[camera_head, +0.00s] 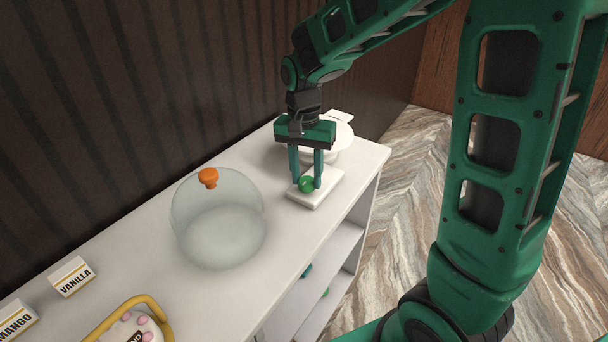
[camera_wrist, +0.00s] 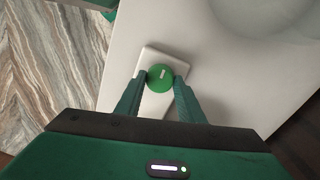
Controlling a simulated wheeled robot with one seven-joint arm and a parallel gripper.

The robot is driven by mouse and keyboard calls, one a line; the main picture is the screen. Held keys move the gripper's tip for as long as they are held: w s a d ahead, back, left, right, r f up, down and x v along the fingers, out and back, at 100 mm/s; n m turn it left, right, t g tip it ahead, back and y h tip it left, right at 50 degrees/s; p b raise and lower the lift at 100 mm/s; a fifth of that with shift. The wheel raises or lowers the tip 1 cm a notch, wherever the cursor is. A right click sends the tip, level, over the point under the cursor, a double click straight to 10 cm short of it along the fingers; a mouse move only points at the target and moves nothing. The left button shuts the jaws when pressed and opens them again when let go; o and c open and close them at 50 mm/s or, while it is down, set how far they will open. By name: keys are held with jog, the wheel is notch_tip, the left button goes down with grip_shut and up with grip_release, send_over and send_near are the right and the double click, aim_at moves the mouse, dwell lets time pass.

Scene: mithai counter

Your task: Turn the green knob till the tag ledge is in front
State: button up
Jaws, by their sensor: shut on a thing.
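The green knob (camera_head: 306,184) stands on a white rectangular base (camera_head: 318,194) near the right end of the white counter. My gripper (camera_head: 306,180) points down from above and is shut on the knob, one finger on each side. My gripper hides some of the stand.
A glass dome (camera_head: 218,225) with an orange handle (camera_head: 208,177) stands left of the knob. The counter's edge drops to open shelves (camera_head: 325,270).

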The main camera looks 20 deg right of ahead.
jog(key=n, duration=0.4)
jog(key=shift+n, duration=0.3)
jog(key=n, duration=0.8)
jog(key=shift+n+t, duration=0.3)
jog(key=shift+n, duration=2)
jog(key=o, duration=1.1)
jog(key=shift+c, duration=0.2)
jog(key=shift+s, duration=0.1)
jog(key=shift+r, duration=0.1)
